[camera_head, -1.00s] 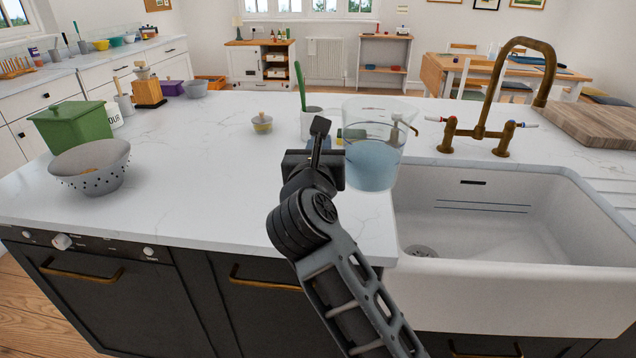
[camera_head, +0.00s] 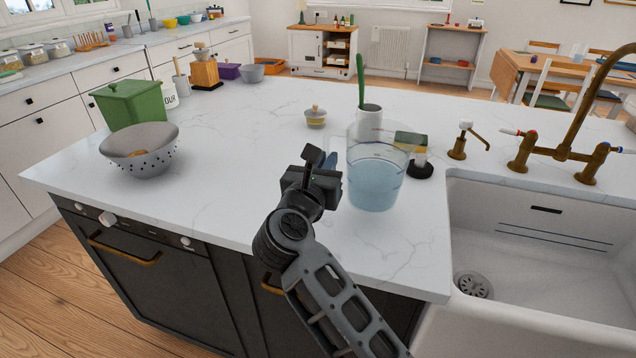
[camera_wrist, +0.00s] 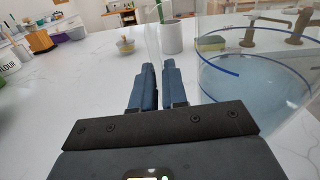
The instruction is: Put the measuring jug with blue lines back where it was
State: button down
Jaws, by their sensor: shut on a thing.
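The measuring jug (camera_head: 375,183) is clear with blue lines and has a pale blue lower part. It is upright over the white worktop, left of the sink. I cannot tell whether its base touches the top. My gripper (camera_head: 332,162) is at the jug's left side. In the wrist view the jug (camera_wrist: 255,85) fills the right side, with a blue line around it. There my gripper's two blue fingers (camera_wrist: 158,88) are close together on a clear upright part, which looks like the jug's handle. The arm hides part of the worktop in front.
Behind the jug stand a white pot (camera_head: 369,120) with a green-handled tool, a sponge (camera_head: 410,140) and a small lidded pot (camera_head: 315,117). A soap pump (camera_head: 462,140) and the sink (camera_head: 540,235) are to the right. A grey colander (camera_head: 140,150) and green box (camera_head: 132,103) stand left. The middle worktop is clear.

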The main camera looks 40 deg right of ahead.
jog(key=shift+w+a+f, duration=0.2)
jog(key=shift+f, duration=0.6)
jog(key=shift+w+a+f, duration=0.15)
jog(key=shift+a+f, duration=0.1)
jog(key=shift+f, duration=0.55)
jog(key=shift+w+a+f, duration=0.2)
jog(key=shift+f, duration=0.6)
jog(key=shift+f, duration=0.1)
jog(key=c, duration=1.6)
grip_release()
jog(key=shift+f, duration=0.15)
jog(key=o, duration=0.5)
jog(key=shift+c, duration=0.2)
